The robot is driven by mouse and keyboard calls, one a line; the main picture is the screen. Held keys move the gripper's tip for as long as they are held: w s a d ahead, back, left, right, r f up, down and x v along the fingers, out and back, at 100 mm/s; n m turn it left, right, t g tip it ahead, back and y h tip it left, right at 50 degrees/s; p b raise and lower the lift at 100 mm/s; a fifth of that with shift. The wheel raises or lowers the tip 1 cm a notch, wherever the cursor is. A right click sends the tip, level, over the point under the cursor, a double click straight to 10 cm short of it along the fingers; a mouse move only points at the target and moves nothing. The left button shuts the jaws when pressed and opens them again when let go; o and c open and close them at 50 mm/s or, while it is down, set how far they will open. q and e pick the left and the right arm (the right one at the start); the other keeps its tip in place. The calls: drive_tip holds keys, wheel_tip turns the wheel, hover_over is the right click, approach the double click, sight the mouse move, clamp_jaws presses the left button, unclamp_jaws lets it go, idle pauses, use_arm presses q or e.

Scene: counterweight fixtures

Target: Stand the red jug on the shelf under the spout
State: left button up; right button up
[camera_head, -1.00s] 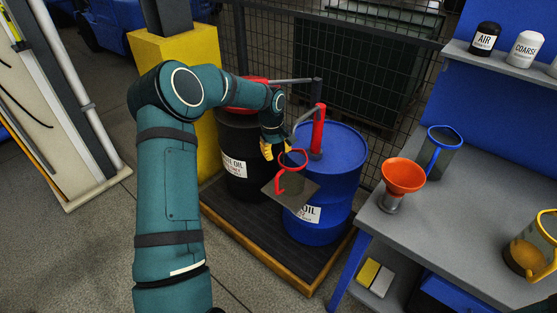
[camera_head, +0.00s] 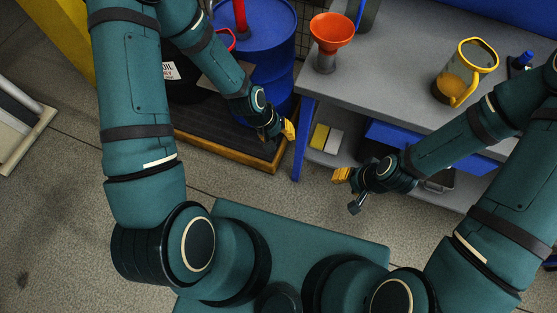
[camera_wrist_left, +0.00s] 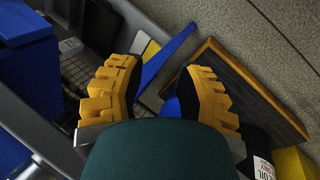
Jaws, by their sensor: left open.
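The red jug (camera_head: 231,38) shows only as a piece of red rim and handle behind my left arm in the head view; its base is hidden. The grey shelf (camera_head: 207,80) shows in part beside the same arm, in front of the blue drum. The red pump post (camera_head: 240,14) stands on the drum; its spout is out of view or hidden. My left gripper (camera_head: 288,131) is open and empty, to the right of and below the jug. The left wrist view shows its yellow fingers apart (camera_wrist_left: 160,88). My right gripper (camera_head: 343,175) is by the bench front; its finger gap is unclear.
The blue drum (camera_head: 270,45) stands on a wood-edged pallet (camera_head: 225,151). The grey bench (camera_head: 400,65) carries an orange funnel (camera_head: 331,32) and a yellow-rimmed jug (camera_head: 465,72). A blue bench leg (camera_head: 300,145) is near my left gripper. Open floor lies left.

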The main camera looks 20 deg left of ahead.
use_arm(q)
drive_tip(key=s+d+f+m, duration=0.1)
drive_tip(key=s+d+m, duration=0.1)
drive_tip(key=s, duration=0.6)
drive_tip(key=shift+y, duration=0.3)
